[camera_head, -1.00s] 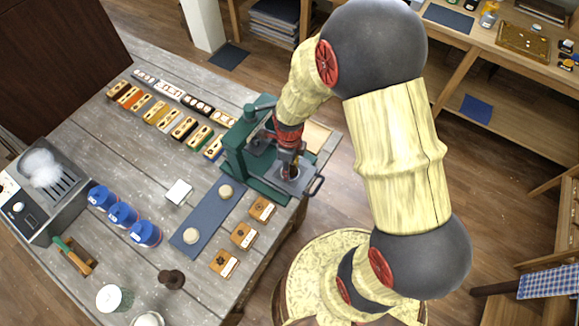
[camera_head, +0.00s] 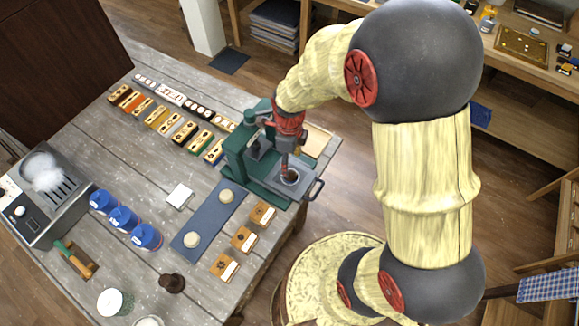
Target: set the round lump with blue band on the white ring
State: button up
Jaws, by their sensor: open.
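Two pale round lumps, one (camera_head: 227,196) nearer the press and one (camera_head: 192,240) nearer the front, lie on a dark blue mat (camera_head: 209,217). I cannot make out a blue band on either. My gripper (camera_head: 286,168) points down over the plate of a green press (camera_head: 235,160). A dark round piece with a pale rim (camera_head: 290,177) is on that plate, just below my gripper; whether they touch is unclear. My gripper's fingers are small and partly merged with the press, but it is open and nothing shows held. I cannot identify a white ring for certain.
Small wooden blocks (camera_head: 243,239) stand right of the mat. Blue-lidded jars (camera_head: 124,219), a white square (camera_head: 179,196) and a grey machine (camera_head: 40,195) are to the left. Rows of coloured blocks (camera_head: 172,122) lie behind. Bare table shows between them.

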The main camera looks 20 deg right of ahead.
jog(key=s+r+n+t, duration=0.1)
jog(key=s+r+n, duration=0.1)
jog(key=r+n, duration=0.5)
jog(key=s+r+n+t, duration=0.15)
jog(key=r+n, duration=0.25)
jog(key=r, duration=0.7)
jog(key=s+r+n+t, duration=0.3)
jog(key=s+r+n, duration=0.7)
jog(key=n, duration=0.4)
jog(key=shift+s+n, duration=0.35)
jog(key=shift+n, duration=0.05)
jog(key=shift+f, duration=0.1)
notch_tip(320, 180, down, 13)
jog(key=b, duration=1.2)
jog(key=shift+r, duration=0.2)
